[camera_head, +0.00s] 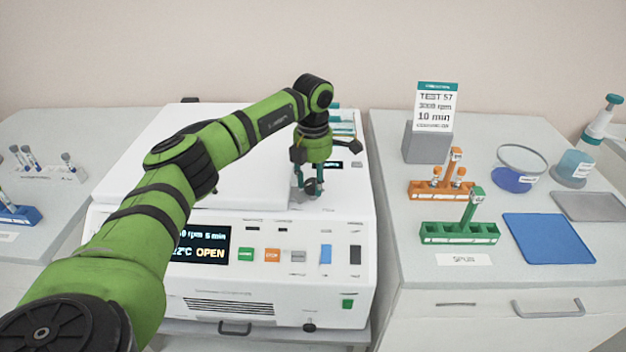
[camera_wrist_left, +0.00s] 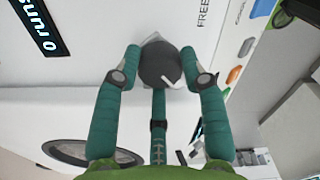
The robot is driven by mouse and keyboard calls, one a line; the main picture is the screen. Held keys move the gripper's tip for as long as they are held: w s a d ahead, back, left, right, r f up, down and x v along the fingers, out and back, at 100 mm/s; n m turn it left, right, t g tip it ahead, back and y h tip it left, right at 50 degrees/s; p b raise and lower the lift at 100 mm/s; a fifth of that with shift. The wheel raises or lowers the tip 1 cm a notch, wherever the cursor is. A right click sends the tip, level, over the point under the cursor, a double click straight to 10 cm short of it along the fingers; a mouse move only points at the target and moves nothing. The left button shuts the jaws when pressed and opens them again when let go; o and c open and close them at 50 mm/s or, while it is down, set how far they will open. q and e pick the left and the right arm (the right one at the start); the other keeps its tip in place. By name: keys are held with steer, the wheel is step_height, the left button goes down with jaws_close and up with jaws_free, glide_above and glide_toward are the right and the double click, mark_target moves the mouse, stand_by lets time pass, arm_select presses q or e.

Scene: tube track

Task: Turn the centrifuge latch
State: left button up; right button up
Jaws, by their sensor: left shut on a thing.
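The white centrifuge (camera_head: 335,228) stands in the middle of the head view, with its lid down. Its front display (camera_head: 202,245) reads "OPEN" with rpm and minutes. The latch is a dark round knob (camera_head: 312,187) on the top face near the right front, partly hidden by my fingers. In the left wrist view the knob (camera_wrist_left: 160,65) shows a short white mark on its face. My left gripper (camera_head: 308,186) points down, and its teal fingertips (camera_wrist_left: 161,74) are shut on the knob from both sides. My right gripper is not in view.
To the right, a worktop holds an orange rack (camera_head: 440,190), a green rack (camera_head: 460,232), a blue mat (camera_head: 548,239), a blue-filled dish (camera_head: 518,175) and a sign (camera_head: 435,107). A tube holder (camera_head: 50,172) stands at left. The worktop's front is clear.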

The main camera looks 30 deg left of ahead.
mark_target(313, 182)
arm_select(q)
steer(key=m, duration=0.4)
steer(key=shift+m, duration=1.9)
steer(key=shift+b, duration=0.3)
steer(key=o, duration=1.1)
steer(key=shift+o, duration=0.2)
steer(key=shift+r, duration=0.25)
step_height(313, 182, up, 12)
steer(key=shift+f, duration=0.25)
